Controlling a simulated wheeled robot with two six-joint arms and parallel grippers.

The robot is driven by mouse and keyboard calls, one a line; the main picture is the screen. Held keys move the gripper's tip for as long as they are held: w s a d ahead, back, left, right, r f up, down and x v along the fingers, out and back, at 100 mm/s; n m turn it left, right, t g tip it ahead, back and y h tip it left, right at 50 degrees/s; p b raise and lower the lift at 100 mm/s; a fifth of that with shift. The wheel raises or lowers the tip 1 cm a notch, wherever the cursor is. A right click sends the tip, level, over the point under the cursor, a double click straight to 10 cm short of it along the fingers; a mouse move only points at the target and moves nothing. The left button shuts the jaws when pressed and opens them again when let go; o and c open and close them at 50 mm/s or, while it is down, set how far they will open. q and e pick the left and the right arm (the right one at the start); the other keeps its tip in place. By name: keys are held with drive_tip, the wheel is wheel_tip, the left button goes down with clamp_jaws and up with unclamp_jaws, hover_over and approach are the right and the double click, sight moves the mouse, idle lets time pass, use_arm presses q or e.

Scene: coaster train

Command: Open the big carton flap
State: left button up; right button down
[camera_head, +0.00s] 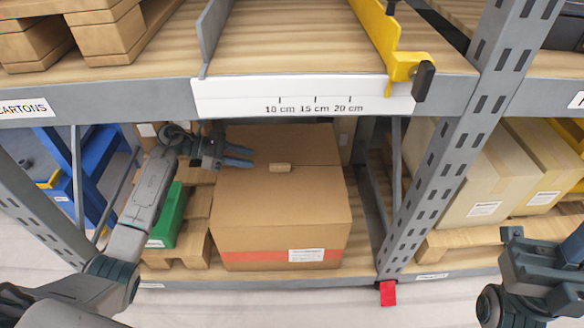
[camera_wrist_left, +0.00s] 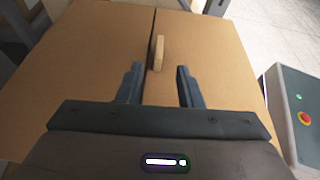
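The big carton (camera_head: 282,220) is a brown box on the lower shelf, with a white label and a red stripe on its front. In the left wrist view its top flaps (camera_wrist_left: 215,65) lie flat and meet at a seam. A small tan tab (camera_head: 280,168) stands up at the seam; it also shows in the left wrist view (camera_wrist_left: 158,53). My left gripper (camera_head: 252,157) is open and empty above the carton top, left of the tab. In the left wrist view its fingers (camera_wrist_left: 158,75) are apart, short of the tab. My right gripper (camera_head: 535,265) is at the lower right; its fingertips are unclear.
A shelf board with a white scale strip (camera_head: 305,103) and a yellow stop (camera_head: 400,65) hangs above the carton. A rack post (camera_head: 450,150) stands at right. A green bin (camera_head: 170,218) and blue rack (camera_head: 92,160) are at left. More cartons (camera_head: 490,180) stand at right.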

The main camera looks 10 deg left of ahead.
sight(277, 165)
use_arm(q)
drive_tip(key=shift+w+f+m, duration=0.15)
drive_tip(key=shift+m, duration=0.15)
drive_tip(key=shift+w+d+f, duration=0.1)
drive_tip(key=shift+d, duration=0.15)
drive_tip(key=b+x, duration=0.2)
drive_tip(key=x, duration=0.8)
drive_tip(key=shift+c, duration=0.2)
clamp_jaws()
